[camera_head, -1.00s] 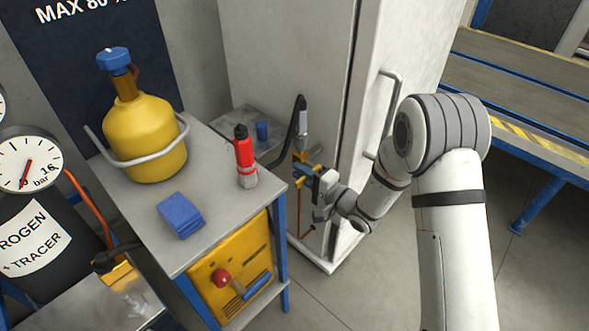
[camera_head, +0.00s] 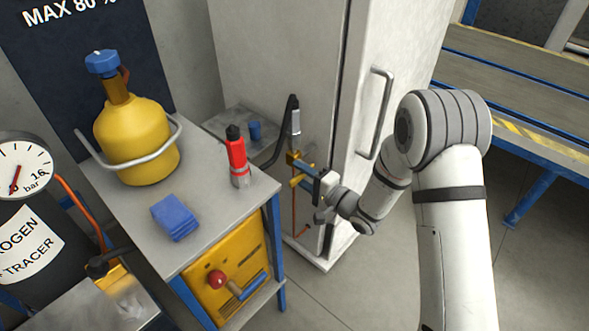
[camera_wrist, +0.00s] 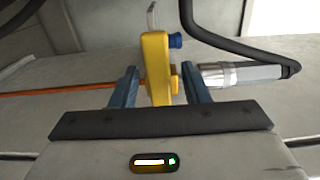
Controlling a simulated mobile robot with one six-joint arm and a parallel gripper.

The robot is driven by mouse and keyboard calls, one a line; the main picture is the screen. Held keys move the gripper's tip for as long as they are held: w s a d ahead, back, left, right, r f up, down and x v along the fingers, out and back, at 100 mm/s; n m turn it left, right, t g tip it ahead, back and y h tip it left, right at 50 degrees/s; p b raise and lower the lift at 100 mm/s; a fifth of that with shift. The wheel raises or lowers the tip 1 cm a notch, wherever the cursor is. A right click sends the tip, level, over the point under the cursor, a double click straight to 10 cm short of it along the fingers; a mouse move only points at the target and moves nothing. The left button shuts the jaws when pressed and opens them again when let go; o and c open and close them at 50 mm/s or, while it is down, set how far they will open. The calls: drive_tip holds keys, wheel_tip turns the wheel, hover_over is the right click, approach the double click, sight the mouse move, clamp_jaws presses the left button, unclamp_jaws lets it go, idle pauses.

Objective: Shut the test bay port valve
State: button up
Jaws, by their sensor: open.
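The port valve (camera_head: 292,157) is a small brass-yellow fitting on the side of the white cabinet (camera_head: 272,75). A thin orange pipe (camera_wrist: 70,90) runs off left, and a silver coupling (camera_wrist: 240,74) with a black hose leads right. My gripper (camera_head: 303,172) is open around the yellow part, with a gap visible on the left; contact on the right is unclear. The lever's exact angle cannot be told.
A grey bench (camera_head: 205,205) holds a yellow cylinder (camera_head: 137,140), a red bottle (camera_head: 236,155) and blue cloths (camera_head: 174,216). The cabinet's door handle (camera_head: 377,115) stands near my arm. Floor is clear below.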

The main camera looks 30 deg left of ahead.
sight(304, 175)
drive_tip(key=v, duration=0.6)
drive_tip(key=shift+w+r, duration=0.1)
drive_tip(key=w+d+r+n+t+h+p, duration=0.1)
drive_tip(key=w+d+r+t+h+p, duration=0.4)
drive_tip(key=w+d+r+h, duration=0.4)
drive_tip(key=d+r+h+p, duration=0.35)
drive_tip(key=d+r, duration=0.45)
drive_tip(key=d, duration=0.6)
drive_tip(key=s+d+r+g+h+p, duration=0.25)
drive_tip(key=s+d+r+h, duration=0.25)
drive_tip(key=s+d+r, duration=0.35)
drive_tip(key=s+d+r+n+g+p, duration=0.1)
drive_tip(key=s+d+r+g+p, duration=0.1)
drive_tip(key=s, duration=0.6)
drive_tip(key=s+d+r+g+p, duration=0.2)
drive_tip(key=s+d, duration=0.1)
drive_tip(key=s, duration=0.5)
drive_tip(key=shift+s+d+n, duration=0.35)
drive_tip(key=shift+n, duration=0.05)
